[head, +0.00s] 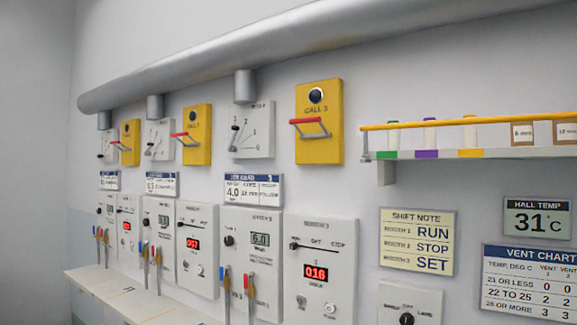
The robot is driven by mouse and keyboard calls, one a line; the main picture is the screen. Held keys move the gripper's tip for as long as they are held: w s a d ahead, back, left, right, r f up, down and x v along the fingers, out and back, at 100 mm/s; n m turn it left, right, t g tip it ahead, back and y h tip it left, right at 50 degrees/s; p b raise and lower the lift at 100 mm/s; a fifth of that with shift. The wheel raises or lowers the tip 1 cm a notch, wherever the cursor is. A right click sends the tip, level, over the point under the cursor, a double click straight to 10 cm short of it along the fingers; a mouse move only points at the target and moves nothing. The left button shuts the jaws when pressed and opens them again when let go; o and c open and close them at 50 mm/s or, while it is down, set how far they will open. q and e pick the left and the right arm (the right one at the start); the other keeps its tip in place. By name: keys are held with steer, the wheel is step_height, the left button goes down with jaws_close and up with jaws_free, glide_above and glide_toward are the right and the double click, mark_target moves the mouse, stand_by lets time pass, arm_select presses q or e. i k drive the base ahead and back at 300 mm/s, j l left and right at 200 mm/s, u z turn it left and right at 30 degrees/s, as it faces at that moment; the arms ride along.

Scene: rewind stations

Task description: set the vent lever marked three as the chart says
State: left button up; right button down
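The vent panel (252,130) beside the yellow CALL 3 box hangs under the third duct stub, with a scale reading 0 to 3. Its small black lever (235,128) is at the left of the dial and seems to point up; the exact mark is too small to tell. The vent chart (530,282) is at the lower right, cut off by the picture edge. Its columns for vents 1 and 2 show; the vent 3 column is out of view. The hall temp display (537,219) reads 31 °C. Neither gripper is in view.
The yellow CALL 3 box (320,140) with a red-handled lever juts out right of the vent panel. A job card (253,190) and control panels sit below, above a ledge (90,277). A shelf with a yellow rail (470,121) sticks out at right. A shift note (417,242) hangs below it.

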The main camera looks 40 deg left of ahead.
mark_target(231, 148)
steer(key=u, duration=1.6)
